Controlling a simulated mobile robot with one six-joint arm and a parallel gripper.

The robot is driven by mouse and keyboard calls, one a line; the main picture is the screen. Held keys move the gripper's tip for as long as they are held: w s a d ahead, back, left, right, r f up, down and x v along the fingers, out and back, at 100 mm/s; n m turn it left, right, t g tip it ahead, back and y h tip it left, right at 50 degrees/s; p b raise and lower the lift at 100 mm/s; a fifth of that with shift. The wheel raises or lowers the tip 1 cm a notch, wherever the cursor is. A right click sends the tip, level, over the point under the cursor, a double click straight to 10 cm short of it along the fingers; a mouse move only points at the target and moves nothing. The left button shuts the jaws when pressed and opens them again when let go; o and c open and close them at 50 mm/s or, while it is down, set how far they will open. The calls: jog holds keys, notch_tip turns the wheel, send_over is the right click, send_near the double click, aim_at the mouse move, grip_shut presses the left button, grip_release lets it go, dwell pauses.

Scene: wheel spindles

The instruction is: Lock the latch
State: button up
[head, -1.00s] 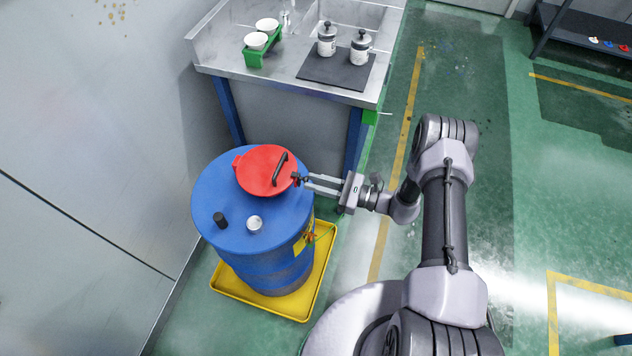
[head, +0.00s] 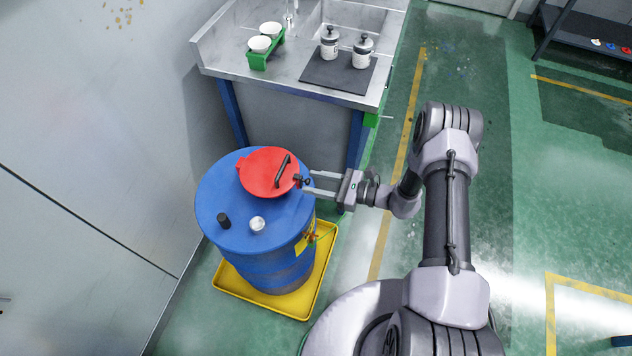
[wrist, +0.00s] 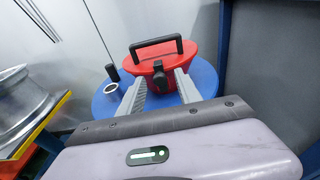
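A blue drum (head: 235,190) carries a round red lid (head: 262,168) with a black bar handle (head: 283,170). The small black latch (head: 298,181) sits at the lid's near edge. In the wrist view, the latch (wrist: 159,78) is a dark knob below the handle. My gripper (head: 307,183) is open, with its two grey fingers apart on either side of the latch. In the wrist view, my gripper (wrist: 160,82) frames the latch between its fingertips; I cannot tell whether they touch it.
A black cap (head: 223,220) and a silver cap (head: 257,223) stand on the drum top. The drum stands in a yellow tray (head: 312,290). A steel sink bench (head: 285,75) is behind it, and a grey wall (head: 90,150) is at left.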

jog(key=shift+d, duration=0.1)
jog(key=p+v, duration=0.2)
jog(key=v, duration=1.5)
jog(key=shift+d, duration=0.1)
jog(key=s+a+r+n+g+h+b, duration=0.1)
jog(key=a+r+n+g+h, duration=0.3)
jog(key=r, duration=0.6)
jog(key=s+a+r+n+g+h+b, duration=0.1)
jog(key=r+n+g, duration=0.1)
jog(key=r+n, duration=0.5)
jog(key=s+a+r+n+t+h+b, duration=0.2)
jog(key=s+r+n+t+h, duration=0.4)
jog(key=s+r, duration=0.8)
jog(key=shift+s+r+n+h, duration=0.35)
jog(key=shift+r+h, duration=0.5)
jog(key=shift+h, duration=0.25)
